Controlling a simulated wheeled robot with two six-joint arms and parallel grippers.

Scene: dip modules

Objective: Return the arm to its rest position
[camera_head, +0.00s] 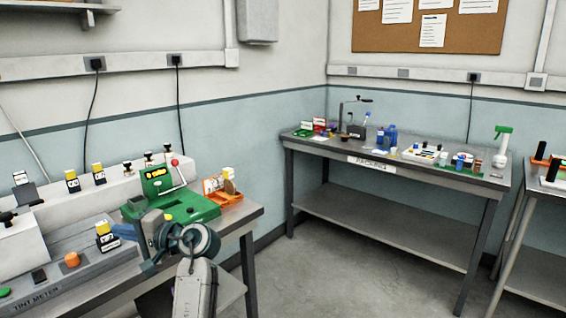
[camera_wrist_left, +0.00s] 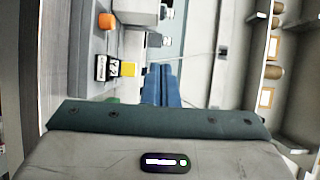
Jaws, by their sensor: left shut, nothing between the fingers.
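My left arm comes up from the bottom of the head view, with its wrist bent over the front edge of the left bench. My left gripper (camera_head: 122,232) points left, with blue fingers above the bench near the tint meter. In the left wrist view the blue fingers (camera_wrist_left: 158,84) lie together, shut, with nothing between them. A small black-and-white module with a yellow top (camera_head: 106,237) stands on the grey tint meter (camera_head: 50,296), close to the fingers. It also shows in the left wrist view (camera_wrist_left: 107,68), apart from the fingers. My right gripper is not in view.
A green device (camera_head: 190,208) with a red-knobbed lever sits behind my wrist. An orange holder (camera_head: 222,190) stands right of it. An orange knob (camera_head: 72,260) is on the meter. A second bench (camera_head: 330,148) with bottles stands against the far wall; the floor between is clear.

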